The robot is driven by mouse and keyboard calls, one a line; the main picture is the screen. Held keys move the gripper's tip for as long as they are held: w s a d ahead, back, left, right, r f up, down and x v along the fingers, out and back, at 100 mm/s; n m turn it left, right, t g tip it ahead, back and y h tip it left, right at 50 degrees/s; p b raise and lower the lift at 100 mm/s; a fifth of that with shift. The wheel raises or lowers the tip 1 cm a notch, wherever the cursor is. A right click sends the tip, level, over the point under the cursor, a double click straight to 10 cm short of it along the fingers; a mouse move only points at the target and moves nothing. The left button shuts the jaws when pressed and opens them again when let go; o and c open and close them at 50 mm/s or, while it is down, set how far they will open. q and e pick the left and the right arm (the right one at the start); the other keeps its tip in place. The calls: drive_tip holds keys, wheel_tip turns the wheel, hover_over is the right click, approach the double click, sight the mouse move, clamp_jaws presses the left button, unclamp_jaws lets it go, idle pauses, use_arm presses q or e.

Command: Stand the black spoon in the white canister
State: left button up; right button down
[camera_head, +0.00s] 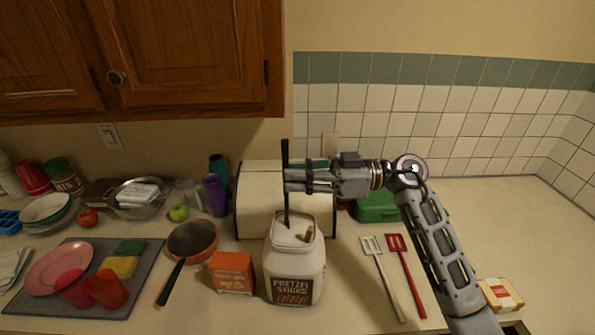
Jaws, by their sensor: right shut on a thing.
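The black spoon (285,155) is upright, its dark shaft running up above my right gripper and down below it. My right gripper (290,181) comes in from the right and is shut on the spoon. The white canister (293,264) is a jar labelled "Pretzel Sticks", standing upright on the counter below the gripper. The spoon's lower end overlaps the canister's open mouth; how deep it reaches is hard to tell. A small brown piece shows in the mouth. My left gripper is not in view.
A cream box (258,200) stands behind the canister. An orange box (232,272) and a pan (192,241) are to its left. A white spatula (381,275) and a red spatula (406,275) lie to its right. The far right counter is mostly clear.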

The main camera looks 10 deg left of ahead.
drive_tip(key=shift+f, duration=0.9)
drive_tip(key=c, duration=1.4)
unclamp_jaws()
drive_tip(key=shift+d, duration=0.15)
drive_tip(key=shift+v, duration=5.9)
drive_tip(key=shift+s, duration=0.1)
